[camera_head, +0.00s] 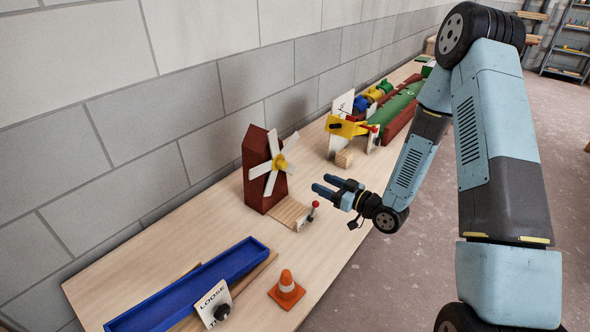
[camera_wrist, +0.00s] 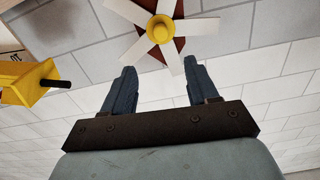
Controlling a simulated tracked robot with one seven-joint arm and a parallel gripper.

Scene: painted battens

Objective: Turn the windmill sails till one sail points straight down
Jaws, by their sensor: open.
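The windmill (camera_head: 256,170) has a dark red tower and stands on the bench near the wall. Its white sails (camera_head: 271,182) spread around a yellow hub (camera_head: 280,161). In the head view one sail points down and slightly left; I cannot tell whether it is exactly vertical. My gripper (camera_head: 322,184) is open and empty, to the right of the sails and apart from them. In the wrist view, which looks turned over, the yellow hub (camera_wrist: 160,28) and sails (camera_wrist: 172,58) show beyond the open fingers (camera_wrist: 160,68). The picture's top edge cuts off some sails.
A yellow device (camera_head: 345,127) stands farther right. A blue tray (camera_head: 190,288) and an orange cone (camera_head: 286,287) are nearer.

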